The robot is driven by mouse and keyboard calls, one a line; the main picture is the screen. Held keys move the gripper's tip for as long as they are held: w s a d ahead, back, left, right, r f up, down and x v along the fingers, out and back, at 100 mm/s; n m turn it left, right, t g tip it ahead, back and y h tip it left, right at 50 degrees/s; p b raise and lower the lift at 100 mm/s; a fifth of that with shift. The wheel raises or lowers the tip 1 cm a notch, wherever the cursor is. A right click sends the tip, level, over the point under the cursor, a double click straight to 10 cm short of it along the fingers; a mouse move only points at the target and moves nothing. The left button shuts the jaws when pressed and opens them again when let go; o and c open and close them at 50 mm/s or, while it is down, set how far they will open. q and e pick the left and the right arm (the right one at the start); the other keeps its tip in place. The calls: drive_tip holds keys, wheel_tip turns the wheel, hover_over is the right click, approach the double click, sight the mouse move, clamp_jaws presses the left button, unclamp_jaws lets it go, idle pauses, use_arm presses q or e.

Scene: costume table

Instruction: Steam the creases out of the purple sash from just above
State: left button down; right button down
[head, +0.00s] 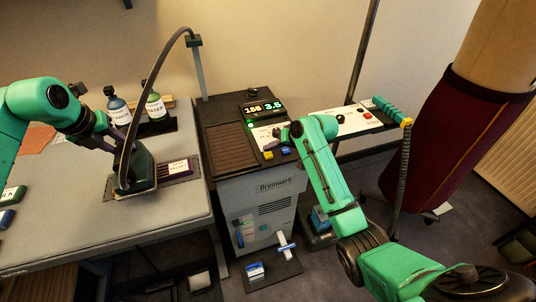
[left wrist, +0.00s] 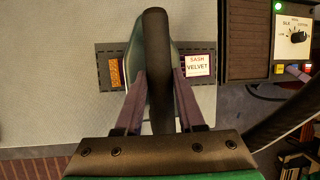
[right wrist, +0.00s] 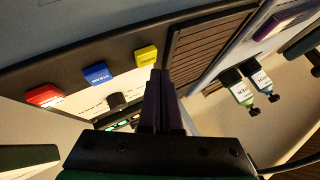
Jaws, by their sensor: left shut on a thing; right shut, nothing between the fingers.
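The purple sash (head: 188,169) lies on a dark strip on the grey table, beside a white label reading SASH VELVET (left wrist: 198,65). My left gripper (head: 118,138) is shut on the handle of a dark green steam iron (head: 136,172), which also shows in the left wrist view (left wrist: 157,60). The iron is over the left part of the strip and hides it; I cannot tell whether it touches. My right gripper (head: 283,136) is shut and empty at the steam station's control panel (head: 268,134). In the right wrist view its fingertips (right wrist: 159,80) are near a yellow button (right wrist: 146,56).
The panel has a blue button (right wrist: 97,74) marked STEAM and a red one (right wrist: 45,95). The station's display (head: 263,108) reads about 166 and 3.5, with a green lamp lit. Two bottles (head: 155,107) stand at the table's back. A hose arches above the iron.

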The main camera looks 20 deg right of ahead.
sight(271, 156)
use_arm(q)
drive_tip(key=shift+r, duration=0.15)
use_arm(e)
drive_tip(key=shift+r, duration=2.5)
